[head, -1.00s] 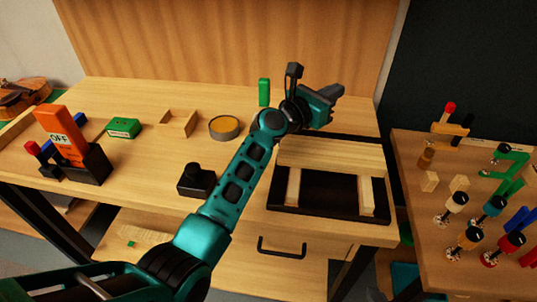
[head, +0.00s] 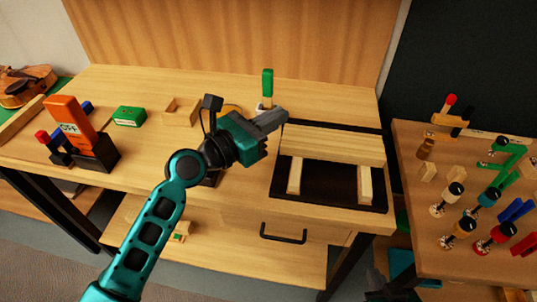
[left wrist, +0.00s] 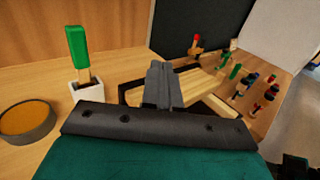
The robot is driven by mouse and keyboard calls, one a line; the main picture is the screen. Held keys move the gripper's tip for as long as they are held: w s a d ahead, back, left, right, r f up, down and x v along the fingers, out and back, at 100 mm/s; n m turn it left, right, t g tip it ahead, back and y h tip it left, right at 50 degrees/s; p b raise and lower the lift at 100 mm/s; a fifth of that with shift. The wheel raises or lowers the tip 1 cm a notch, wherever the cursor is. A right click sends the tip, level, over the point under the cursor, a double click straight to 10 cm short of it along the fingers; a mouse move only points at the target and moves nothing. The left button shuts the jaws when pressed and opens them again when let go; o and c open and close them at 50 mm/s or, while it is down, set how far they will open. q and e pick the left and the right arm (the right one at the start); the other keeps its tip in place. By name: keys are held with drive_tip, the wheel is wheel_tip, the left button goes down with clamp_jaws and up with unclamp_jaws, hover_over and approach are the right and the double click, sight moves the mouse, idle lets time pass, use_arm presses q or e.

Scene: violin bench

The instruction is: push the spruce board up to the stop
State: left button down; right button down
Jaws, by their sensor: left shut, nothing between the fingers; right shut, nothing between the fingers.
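The spruce board (head: 335,145) is a wide pale plank lying across the back part of a black tray on the bench. A thin dark strip (head: 345,127) runs along its far side; I cannot tell whether this is the stop or whether the board touches it. My left gripper (head: 281,116) is shut and empty, its tips by the board's far left corner. I cannot tell whether they touch it. In the left wrist view the closed fingers (left wrist: 160,82) cover part of the board (left wrist: 205,85).
Two pale wood strips (head: 295,175) and (head: 364,185) lie on the tray in front of the board. A green-handled tool (head: 267,83) stands in a white holder (left wrist: 88,96) behind the gripper. A round tin (left wrist: 27,122) is to the left. The bench behind the board is clear.

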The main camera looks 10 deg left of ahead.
use_arm(q)
drive_tip(key=f+b, duration=0.1)
drive_tip(key=f, duration=0.2)
drive_tip(key=s+a+f+b, duration=0.1)
drive_tip(key=f, duration=0.3)
drive_tip(key=f+b, duration=0.1)
drive_tip(key=f, duration=0.2)
drive_tip(key=shift+s+a+f, duration=0.25)
drive_tip(key=shift+s+f, duration=0.05)
drive_tip(key=shift+s, duration=0.1)
drive_tip(key=shift+w+d+r, duration=0.2)
drive_tip(key=shift+w+r, duration=0.05)
drive_tip(key=shift+r, duration=0.1)
drive_tip(key=shift+w+d, duration=0.1)
drive_tip(key=shift+w, duration=0.05)
